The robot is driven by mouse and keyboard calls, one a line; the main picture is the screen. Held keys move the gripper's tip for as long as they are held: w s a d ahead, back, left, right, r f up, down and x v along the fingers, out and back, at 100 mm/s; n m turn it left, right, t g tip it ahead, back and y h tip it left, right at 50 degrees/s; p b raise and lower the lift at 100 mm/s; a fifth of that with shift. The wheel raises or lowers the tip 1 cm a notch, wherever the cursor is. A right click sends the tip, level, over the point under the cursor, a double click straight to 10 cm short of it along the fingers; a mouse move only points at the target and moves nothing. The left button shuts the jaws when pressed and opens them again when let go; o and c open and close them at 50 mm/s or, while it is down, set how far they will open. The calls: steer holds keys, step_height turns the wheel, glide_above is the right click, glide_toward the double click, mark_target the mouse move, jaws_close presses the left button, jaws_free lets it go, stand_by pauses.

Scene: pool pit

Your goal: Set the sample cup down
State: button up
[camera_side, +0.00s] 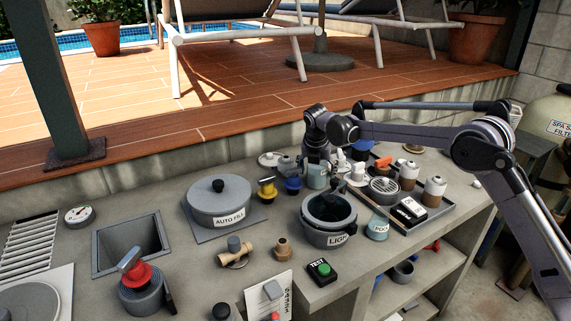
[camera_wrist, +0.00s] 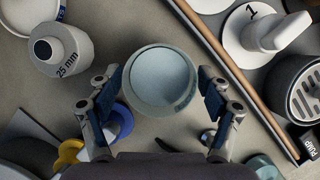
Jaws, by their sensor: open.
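A pale blue-green cup (camera_side: 317,178) stands upright on the grey counter behind the LIGHT pot. A similar cup marked POOL (camera_side: 378,229) stands at the counter's front, right of the LIGHT pot.
A dark tray (camera_side: 433,214) with bottles, a strainer and a rod along its edge lies to the right. The LIGHT pot (camera_side: 329,218) is in front, with blue and yellow valves (camera_side: 267,188) to the left. A 25 mm fitting (camera_wrist: 64,52) stands close by.

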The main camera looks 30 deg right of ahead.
steer(key=s+a+r+m, duration=0.1)
steer(key=s+r+m, duration=0.2)
steer(key=s+r, duration=0.3)
steer(key=s+a+r+m, duration=0.1)
steer(key=s+r+m, duration=0.25)
steer(key=r, duration=0.55)
steer(key=s+f+m+t+y, duration=0.1)
steer(key=s+f+m+t, duration=0.1)
steer(key=s+m, duration=0.8)
steer(key=s+f+m+t+y, duration=0.2)
steer(key=s+f+m, duration=0.3)
steer(key=s+m, duration=0.5)
steer(key=s, duration=0.8)
steer(key=shift+s+f, duration=0.25)
steer(key=shift+f, duration=0.05)
